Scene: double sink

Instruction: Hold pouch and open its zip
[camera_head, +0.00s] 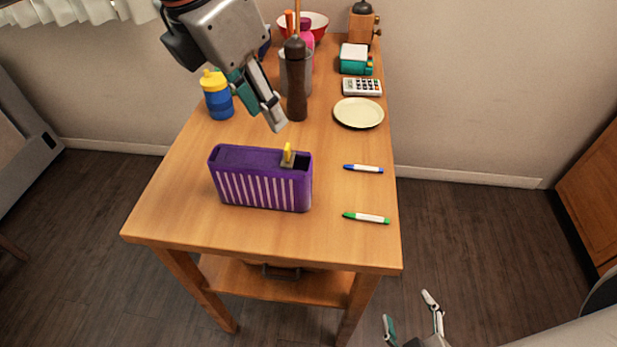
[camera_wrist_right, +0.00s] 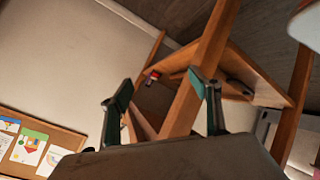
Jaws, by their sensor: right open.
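The purple pouch (camera_head: 262,190) with white stripes stands upright near the middle of the table. Its yellow zip pull (camera_head: 288,152) is on a grey slider near the right end of the top, with a small dark area to its right. My left gripper (camera_head: 266,119) hangs above and behind the pouch, apart from it; its fingers look spread and empty. My right gripper (camera_head: 409,306) is open and empty, in front of and to the right of the table. The right wrist view shows its two fingers (camera_wrist_right: 160,90) apart with nothing between them.
On the wooden table (camera_head: 200,225), a blue marker (camera_head: 363,169) and a green marker (camera_head: 366,218) lie right of the pouch. A plate (camera_head: 358,113), a dark pepper mill (camera_head: 296,80) and a blue bottle with yellow lid (camera_head: 217,96) stand behind. The table's front strip is clear.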

